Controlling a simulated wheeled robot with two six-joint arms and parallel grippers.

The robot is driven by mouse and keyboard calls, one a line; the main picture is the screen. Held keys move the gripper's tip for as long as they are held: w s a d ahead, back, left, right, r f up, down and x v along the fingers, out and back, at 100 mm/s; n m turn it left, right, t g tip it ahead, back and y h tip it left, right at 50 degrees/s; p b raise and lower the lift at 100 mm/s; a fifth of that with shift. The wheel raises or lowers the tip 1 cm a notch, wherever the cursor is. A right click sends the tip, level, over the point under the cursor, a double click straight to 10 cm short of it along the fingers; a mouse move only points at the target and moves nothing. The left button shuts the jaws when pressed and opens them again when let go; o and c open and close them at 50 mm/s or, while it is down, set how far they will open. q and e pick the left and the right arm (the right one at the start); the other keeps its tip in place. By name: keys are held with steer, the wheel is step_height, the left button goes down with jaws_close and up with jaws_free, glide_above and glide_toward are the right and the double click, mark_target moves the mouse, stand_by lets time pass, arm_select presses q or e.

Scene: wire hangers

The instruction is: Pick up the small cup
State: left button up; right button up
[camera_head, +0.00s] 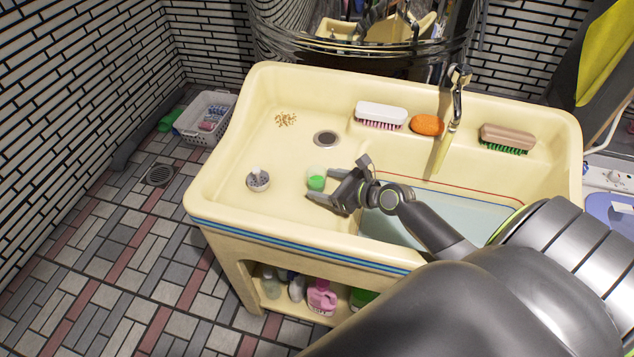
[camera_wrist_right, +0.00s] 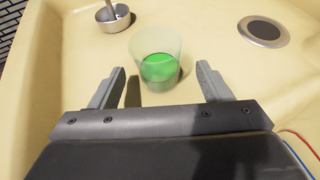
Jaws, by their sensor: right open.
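The small cup (camera_head: 316,179) is clear with green in its lower part. It stands in the shallow left part of the cream sink (camera_head: 225,165). In the right wrist view the cup (camera_wrist_right: 155,62) looks upright, just beyond and between my fingertips. My right gripper (camera_head: 318,187) is open around the near side of the cup, with a finger to either side; the wrist view (camera_wrist_right: 160,80) shows a gap between each finger and the cup. My left gripper is not in view.
A small grey bowl (camera_head: 258,181) with something upright in it stands left of the cup. A drain (camera_head: 326,138) lies behind. A white brush (camera_head: 380,115), an orange sponge (camera_head: 426,125) and a brown brush (camera_head: 508,138) sit on the back ledge. The faucet (camera_head: 447,130) overhangs the water basin.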

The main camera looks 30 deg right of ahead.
mark_target(325, 182)
steer(key=x, duration=0.3)
steer(key=shift+w+a, duration=0.2)
steer(key=shift+r, duration=0.1)
steer(key=c, duration=1.1)
steer(key=shift+o, duration=0.2)
steer(key=shift+r, duration=0.15)
